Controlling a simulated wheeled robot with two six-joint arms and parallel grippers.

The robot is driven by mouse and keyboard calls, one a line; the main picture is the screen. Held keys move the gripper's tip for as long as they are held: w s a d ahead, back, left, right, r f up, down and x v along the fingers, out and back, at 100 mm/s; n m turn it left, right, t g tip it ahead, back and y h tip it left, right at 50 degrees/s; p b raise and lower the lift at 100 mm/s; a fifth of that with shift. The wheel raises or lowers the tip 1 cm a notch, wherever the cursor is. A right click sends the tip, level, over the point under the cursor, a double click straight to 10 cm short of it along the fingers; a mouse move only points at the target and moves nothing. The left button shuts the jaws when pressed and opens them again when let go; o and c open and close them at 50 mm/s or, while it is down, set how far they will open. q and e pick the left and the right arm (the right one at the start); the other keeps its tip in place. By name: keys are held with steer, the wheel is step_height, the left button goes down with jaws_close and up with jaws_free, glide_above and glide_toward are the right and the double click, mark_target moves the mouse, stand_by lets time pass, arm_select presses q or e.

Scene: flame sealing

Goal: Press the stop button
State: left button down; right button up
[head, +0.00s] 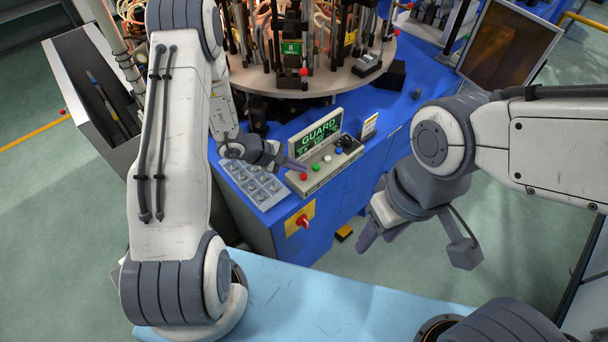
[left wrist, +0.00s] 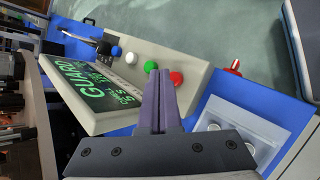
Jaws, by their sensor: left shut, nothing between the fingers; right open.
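The control box (head: 325,172) has a red button (head: 303,176) at its near end, then green (head: 316,167), white (head: 327,158) and blue ones. No label on the red button is readable. My left gripper (head: 301,166) is shut and empty, its fingertips close to the red button. In the left wrist view its fingertips (left wrist: 159,73) lie between the green button (left wrist: 151,66) and the red button (left wrist: 177,78), partly covering the red one's edge. I cannot tell whether they touch. My right gripper (head: 372,239) is open and empty, right of the machine's blue cabinet.
The box's screen (head: 319,131) reads GUARD in green. A grey tray with round pockets (head: 252,183) lies left of the box. A red rotary switch (head: 303,221) is on the cabinet front. A round table with upright fixtures (head: 310,80) stands behind.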

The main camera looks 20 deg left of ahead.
arm_select(q)
steer(key=shift+f+b, duration=0.45)
steer(key=shift+b, duration=0.2)
steer(key=shift+f+b, duration=0.5)
steer(key=shift+b, duration=0.2)
stand_by(0.6)
steer(key=shift+r, duration=0.1)
steer(key=shift+r+p, duration=0.4)
steer(key=shift+r, duration=0.45)
step_height(320, 180, up, 5)
steer(key=p, duration=0.2)
steer(key=shift+p, duration=0.35)
stand_by(0.6)
